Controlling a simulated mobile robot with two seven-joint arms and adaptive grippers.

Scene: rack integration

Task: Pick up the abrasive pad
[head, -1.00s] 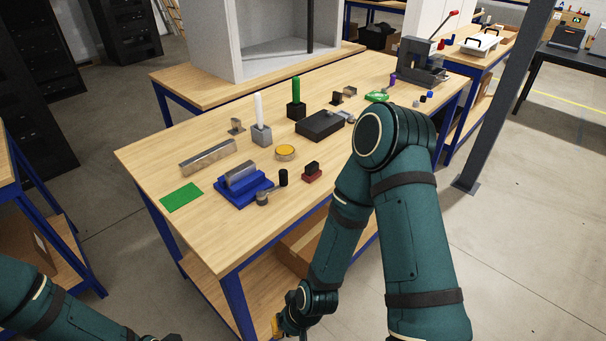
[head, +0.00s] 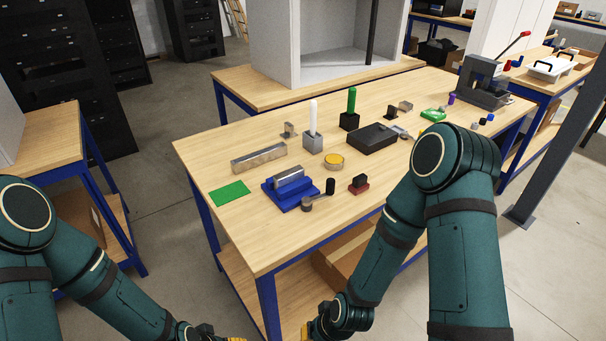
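The abrasive pad looks to be the flat green rectangle (head: 230,193) lying on the left front part of the wooden table (head: 262,232), near its left edge. Nothing covers it. My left gripper (head: 234,339) is only partly in view at the bottom edge, below the table's front left corner and well away from the pad. My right gripper (head: 308,331) is also at the bottom edge, low in front of the table. Its fingers are small and cut off. Neither gripper touches the pad, and their opening is unclear.
Right of the pad are a blue fixture (head: 291,194) with a metal block and a dark lever part (head: 318,198). A metal bar (head: 259,158) lies behind the pad.

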